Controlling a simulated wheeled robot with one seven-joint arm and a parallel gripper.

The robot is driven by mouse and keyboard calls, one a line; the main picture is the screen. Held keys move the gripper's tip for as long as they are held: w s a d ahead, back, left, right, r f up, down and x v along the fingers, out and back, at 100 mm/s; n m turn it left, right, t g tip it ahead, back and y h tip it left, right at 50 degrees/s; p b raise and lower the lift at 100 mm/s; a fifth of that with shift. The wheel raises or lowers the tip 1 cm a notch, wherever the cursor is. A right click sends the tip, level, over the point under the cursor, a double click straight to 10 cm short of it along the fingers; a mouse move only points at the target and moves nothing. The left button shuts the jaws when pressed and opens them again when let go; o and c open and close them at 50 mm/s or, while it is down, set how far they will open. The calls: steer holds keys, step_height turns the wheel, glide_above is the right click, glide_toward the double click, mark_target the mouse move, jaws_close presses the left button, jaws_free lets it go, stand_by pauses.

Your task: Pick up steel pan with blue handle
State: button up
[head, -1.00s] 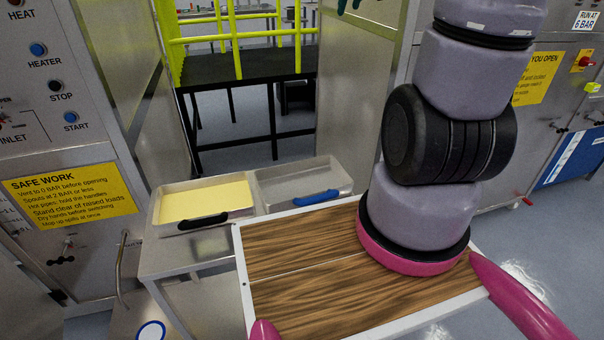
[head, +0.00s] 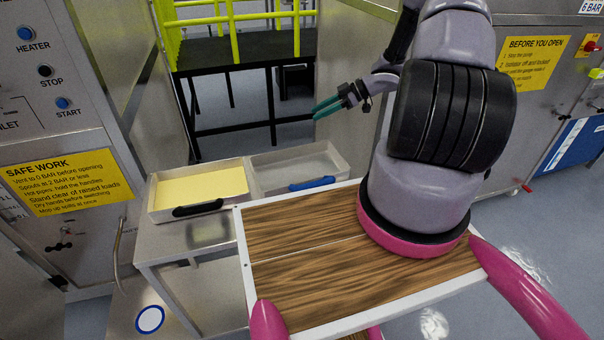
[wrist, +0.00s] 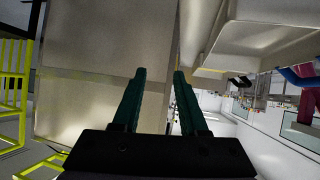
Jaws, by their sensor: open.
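The steel pan (head: 278,162) is a shallow, empty-looking rectangular tray on a steel bench in the head view. Its blue handle (head: 312,184) is on its near side, facing my base. My gripper (head: 316,111) has dark green fingers and is above and beyond the pan, pointing left. It is open and empty, and apart from the pan. In the wrist view my gripper (wrist: 160,73) shows a clear gap between its fingers. Pale, tray-like surfaces and a small blue part show at the upper right there, but I cannot tell for certain which is the pan.
A second pan (head: 172,190) with yellow contents and a black handle (head: 198,208) stands left of the steel pan, close beside it. A wooden-topped deck (head: 300,265) lies in front. A black platform with yellow rails (head: 235,50) stands behind. Steel cabinet walls flank the opening.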

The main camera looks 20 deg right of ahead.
mark_target(291, 169)
steer(key=s+f+g, duration=0.1)
steer(key=s, duration=0.1)
steer(key=s+a+f+n+g+y, duration=0.1)
steer(key=s, duration=0.1)
steer(key=s+f+n+g+y, duration=0.1)
steer(key=s+f, duration=0.1)
steer(key=shift+s+a, duration=0.2)
steer(key=shift+a, duration=0.05)
steer(key=x, duration=0.4)
steer(key=shift+s+a+f, duration=0.1)
steer(key=shift+a+f, duration=0.05)
steer(key=shift+a, duration=0.2)
steer(key=shift+r+x, duration=0.1)
steer(key=shift+x, duration=1.35)
steer(key=shift+r+x, duration=0.15)
steer(key=shift+x, duration=1.3)
jaws_close()
